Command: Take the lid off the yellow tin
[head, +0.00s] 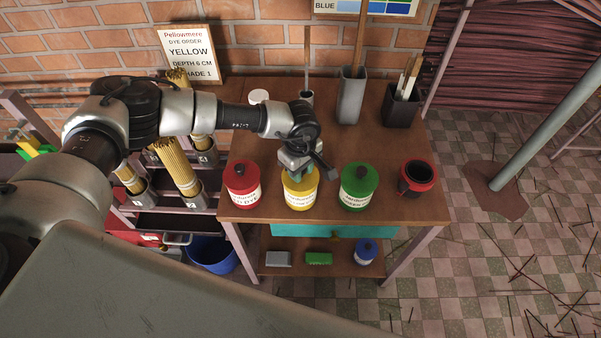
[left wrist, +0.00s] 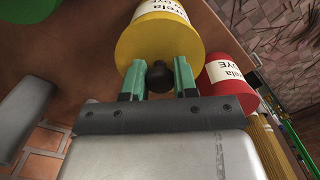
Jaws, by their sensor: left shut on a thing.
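The yellow tin (head: 300,197) stands upright near the front of the wooden table, between a red tin (head: 242,186) and a green tin (head: 359,188). My left gripper (head: 298,164) is directly above it and hides much of its top. In the left wrist view, the yellow tin (left wrist: 150,18) shows beyond the gripper (left wrist: 158,82). Its green fingers are closed on the round black knob (left wrist: 159,77) of the yellow lid (left wrist: 158,50). The lid appears seated on the tin; no gap is visible. My right gripper is not in view.
An open red pot (head: 432,178) stands right of the green tin. A grey vase (head: 350,98) and a black holder (head: 402,108) stand behind. A shelf below holds a blue tin (head: 367,252). Table space between the tins and the vase is clear.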

